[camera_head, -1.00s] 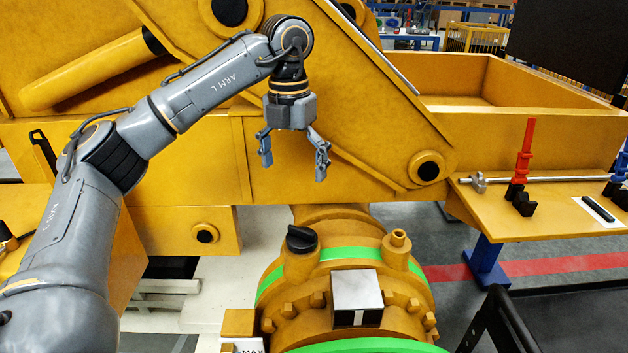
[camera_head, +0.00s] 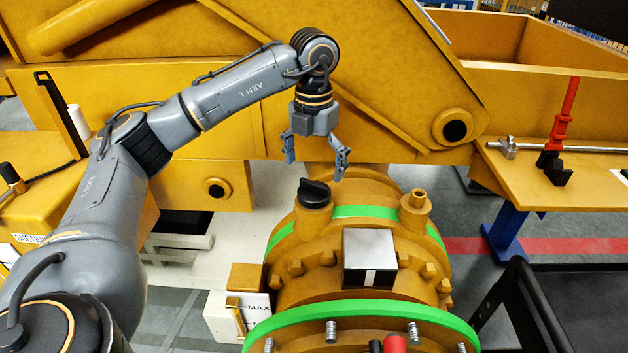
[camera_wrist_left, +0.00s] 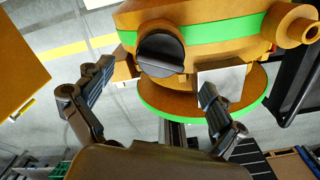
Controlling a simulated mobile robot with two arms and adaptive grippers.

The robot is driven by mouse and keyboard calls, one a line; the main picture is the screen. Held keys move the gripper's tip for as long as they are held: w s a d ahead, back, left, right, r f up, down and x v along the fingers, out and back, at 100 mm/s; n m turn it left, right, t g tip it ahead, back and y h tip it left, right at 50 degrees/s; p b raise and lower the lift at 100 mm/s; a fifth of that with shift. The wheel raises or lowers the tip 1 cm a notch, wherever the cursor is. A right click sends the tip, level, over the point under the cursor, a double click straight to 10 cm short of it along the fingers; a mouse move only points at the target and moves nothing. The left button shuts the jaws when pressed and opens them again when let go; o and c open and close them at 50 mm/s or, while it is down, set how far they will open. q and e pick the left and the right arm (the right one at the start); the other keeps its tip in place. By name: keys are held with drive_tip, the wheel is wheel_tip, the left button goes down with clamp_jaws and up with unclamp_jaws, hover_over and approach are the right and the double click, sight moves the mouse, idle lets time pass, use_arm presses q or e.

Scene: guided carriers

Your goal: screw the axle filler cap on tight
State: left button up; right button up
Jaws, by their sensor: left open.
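The black axle filler cap (camera_head: 313,192) sits on a yellow filler neck on top of the round yellow axle housing (camera_head: 310,258). It has a raised grip bar. It also shows in the left wrist view (camera_wrist_left: 161,54), ahead of the fingers. My left gripper (camera_head: 315,165) hangs above the cap, fingers pointing down, open and empty. In the left wrist view its two spread fingers (camera_wrist_left: 152,90) stand either side below the cap, apart from it. Whether the cap is seated tight cannot be told. My right gripper is not in view.
A second yellow port (camera_head: 415,210) stands right of the cap. A grey block (camera_head: 370,250) sits on the housing's front. A MAX-marked white box (camera_head: 238,312) is at its left. A yellow shelf with a red-handled clamp (camera_head: 562,120) is at right.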

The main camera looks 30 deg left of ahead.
sight(314, 183)
use_arm(q)
wheel_tip(314, 183, down, 4)
drive_tip(key=shift+r+p, duration=0.1)
drive_tip(key=shift+p, duration=0.35)
drive_tip(key=shift+f, duration=0.65)
drive_tip(key=c, duration=1.3)
drive_tip(key=m, duration=0.4)
drive_tip(key=shift+b, duration=0.4)
drive_tip(key=shift+c, duration=0.2)
drive_tip(key=shift+m, duration=0.9)
